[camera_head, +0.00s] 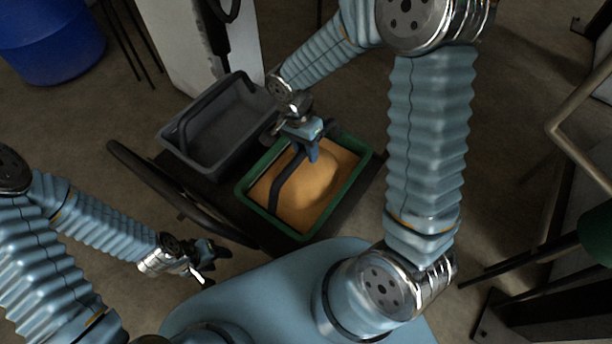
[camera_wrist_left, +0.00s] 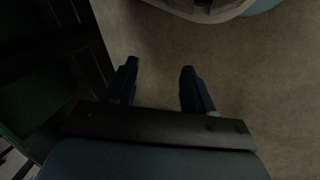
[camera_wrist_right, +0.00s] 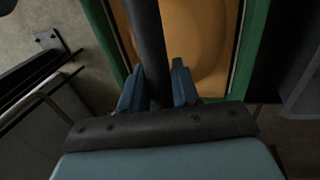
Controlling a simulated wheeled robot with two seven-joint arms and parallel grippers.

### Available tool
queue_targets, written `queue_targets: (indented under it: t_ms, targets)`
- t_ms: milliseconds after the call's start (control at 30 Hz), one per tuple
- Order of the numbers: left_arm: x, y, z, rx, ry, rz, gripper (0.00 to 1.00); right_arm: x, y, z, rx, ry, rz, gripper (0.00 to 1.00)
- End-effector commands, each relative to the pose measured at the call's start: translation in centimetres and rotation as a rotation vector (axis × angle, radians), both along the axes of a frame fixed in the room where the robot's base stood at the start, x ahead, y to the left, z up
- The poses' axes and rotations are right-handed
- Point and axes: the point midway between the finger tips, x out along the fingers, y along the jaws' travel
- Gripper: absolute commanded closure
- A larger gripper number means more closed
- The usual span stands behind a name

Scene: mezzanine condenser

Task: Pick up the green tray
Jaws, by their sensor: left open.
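The green tray (camera_head: 248,207) is at the centre of the head view, filled with sandy orange material. A dark handle (camera_head: 285,183) arches over it. My right gripper (camera_head: 313,153) is over the tray with its fingers on either side of the handle. The right wrist view shows the handle (camera_wrist_right: 146,35) between the close-set fingers (camera_wrist_right: 157,80), with the tray's green rim (camera_wrist_right: 257,40) beyond. My left gripper (camera_head: 207,262) is open and empty, left of the tray, over the floor; its parted fingers (camera_wrist_left: 160,80) show in the left wrist view. I cannot tell whether the tray touches its support.
A grey handled bin (camera_head: 185,140) stands directly left of the tray on a dark cart with a curved black bar (camera_head: 165,185). A blue barrel (camera_head: 50,40) is at the top left. Metal rails (camera_head: 580,110) are at the right. Open floor lies left of the cart.

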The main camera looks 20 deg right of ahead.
Motion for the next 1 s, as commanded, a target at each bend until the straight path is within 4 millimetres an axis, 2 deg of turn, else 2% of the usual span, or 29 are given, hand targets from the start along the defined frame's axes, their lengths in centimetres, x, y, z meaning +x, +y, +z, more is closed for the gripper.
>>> queue_targets:
  t_ms: [33, 133, 167, 1000]
  targets:
    - [0.0, 0.0, 0.0, 0.0, 0.0, 0.0, 0.47, 0.01, 0.01, 0.02, 0.0, 0.0, 0.0, 0.83]
    - [0.0, 0.0, 0.0, 0.0, 0.0, 0.0, 0.47, 0.01, 0.01, 0.02, 0.0, 0.0, 0.0, 0.99]
    - [0.0, 0.0, 0.0, 0.0, 0.0, 0.0, 0.47, 0.01, 0.01, 0.02, 0.0, 0.0, 0.0, 1.0]
    - [0.0, 0.0, 0.01, 0.0, 0.0, 0.0, 0.47, 0.05, 0.0, 0.05, 0.001, -0.001, 0.0, 1.0]
